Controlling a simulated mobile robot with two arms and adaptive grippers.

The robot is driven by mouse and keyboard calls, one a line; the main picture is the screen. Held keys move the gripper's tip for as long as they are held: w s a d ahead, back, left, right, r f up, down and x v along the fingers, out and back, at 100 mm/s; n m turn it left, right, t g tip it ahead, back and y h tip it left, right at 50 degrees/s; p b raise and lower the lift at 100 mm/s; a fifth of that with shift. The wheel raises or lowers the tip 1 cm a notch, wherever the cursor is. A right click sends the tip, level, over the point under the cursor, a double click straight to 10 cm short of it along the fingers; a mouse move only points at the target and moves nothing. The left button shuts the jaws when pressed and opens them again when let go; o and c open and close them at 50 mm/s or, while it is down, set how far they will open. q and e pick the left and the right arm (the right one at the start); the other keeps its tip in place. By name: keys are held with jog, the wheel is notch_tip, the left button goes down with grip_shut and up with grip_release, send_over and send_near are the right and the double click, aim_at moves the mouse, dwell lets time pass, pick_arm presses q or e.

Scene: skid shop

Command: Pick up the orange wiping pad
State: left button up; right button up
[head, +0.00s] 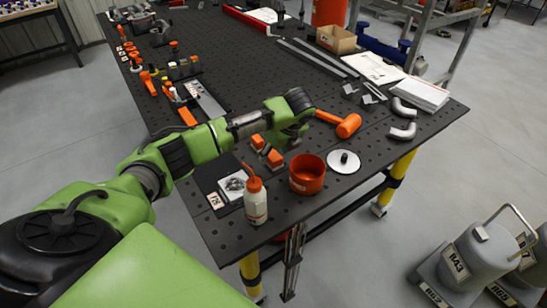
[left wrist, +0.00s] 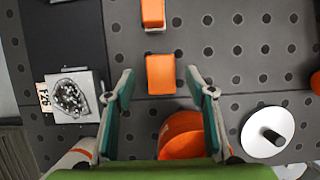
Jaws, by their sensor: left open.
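Two orange block-shaped pads lie on the black perforated table. The nearer pad (head: 275,159) shows in the left wrist view (left wrist: 160,74) between my fingertips in the picture. The other pad (head: 257,141) lies just beyond it and is cut by the top edge of the left wrist view (left wrist: 153,13). I cannot tell from looks alone which is the wiping pad. My left gripper (left wrist: 159,78) is open and empty, pointing down above the table with its fingers on either side of the nearer pad in view. I cannot tell its exact height. My right gripper is not in view.
An orange-red bowl (head: 307,174), a white bottle with orange cap (head: 256,205) and a white disc with black knob (head: 343,162) stand close by. A dark mat with a grey square piece (head: 234,185) lies left. An orange mallet (head: 347,126) lies right.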

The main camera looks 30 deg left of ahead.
aim_at(274, 155)
pick_arm(q)
jog(key=shift+x, duration=1.5)
jog(key=c, duration=1.2)
jog(key=shift+w, duration=0.1)
notch_tip(274, 155, up, 9)
jog(key=shift+b, duration=0.95)
jog(key=shift+r, duration=0.55)
